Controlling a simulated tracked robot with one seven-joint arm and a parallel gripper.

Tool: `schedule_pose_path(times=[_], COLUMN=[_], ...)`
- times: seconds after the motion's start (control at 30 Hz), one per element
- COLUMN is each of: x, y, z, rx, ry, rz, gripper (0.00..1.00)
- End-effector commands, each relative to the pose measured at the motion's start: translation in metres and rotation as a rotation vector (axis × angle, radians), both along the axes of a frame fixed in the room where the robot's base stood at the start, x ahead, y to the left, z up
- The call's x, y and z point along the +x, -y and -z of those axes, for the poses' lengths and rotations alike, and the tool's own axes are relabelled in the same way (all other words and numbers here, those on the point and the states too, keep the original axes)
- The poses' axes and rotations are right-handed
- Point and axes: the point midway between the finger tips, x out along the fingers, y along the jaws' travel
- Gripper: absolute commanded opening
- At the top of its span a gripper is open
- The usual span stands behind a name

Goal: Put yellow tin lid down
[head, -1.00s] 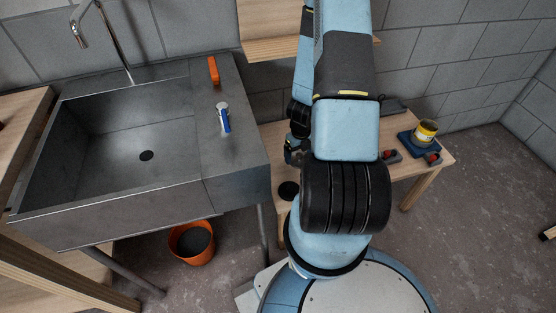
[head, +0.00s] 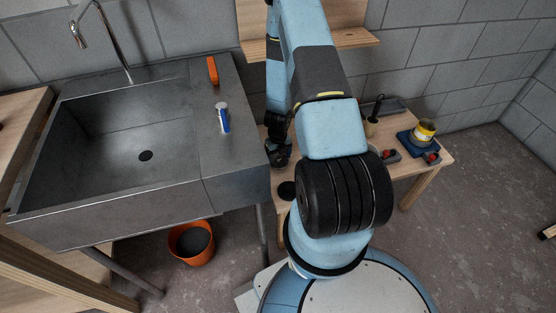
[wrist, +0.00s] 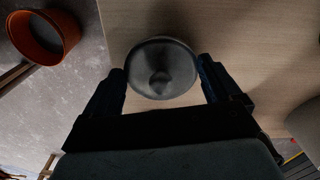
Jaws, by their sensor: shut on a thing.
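In the wrist view a round, dark grey lid (wrist: 165,55) with a raised rim and a darker middle sits between the two fingers of my gripper (wrist: 161,75), which is shut on it. The pale wood bench top shows below. In the head view my gripper (head: 278,155) is over the left end of the bench; the lid cannot be made out there. A flat black disc (head: 287,190) lies on the bench near its front-left edge. The yellow tin (head: 424,131) stands on a blue base (head: 410,143) at the right end of the bench.
The grey sink (head: 205,150) stands left of the bench, with a blue-white can (head: 222,118) and orange block (head: 212,70) on it. An orange bucket (head: 190,243) is on the floor. Small red-topped items (head: 388,155) and a dark-handled item (head: 374,115) are on the bench.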

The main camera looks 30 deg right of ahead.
Motion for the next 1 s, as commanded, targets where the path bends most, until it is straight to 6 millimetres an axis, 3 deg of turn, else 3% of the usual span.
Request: schedule_pose_path(times=[0.17, 0.5, 0.53, 0.6, 1.0], x=[-0.001, -0.001, -0.001, -0.001, -0.001], y=[0.001, 0.001, 0.001, 0.001, 0.002], z=[0.020, 0.022, 0.023, 0.022, 0.015], rx=[0.000, 0.000, 0.000, 0.000, -0.001], ry=[-0.001, 0.000, 0.000, 0.000, 0.001], rz=[0.002, 0.003, 0.003, 0.003, 0.003], gripper=[0.62, 0.62, 0.92, 0.98, 1.00])
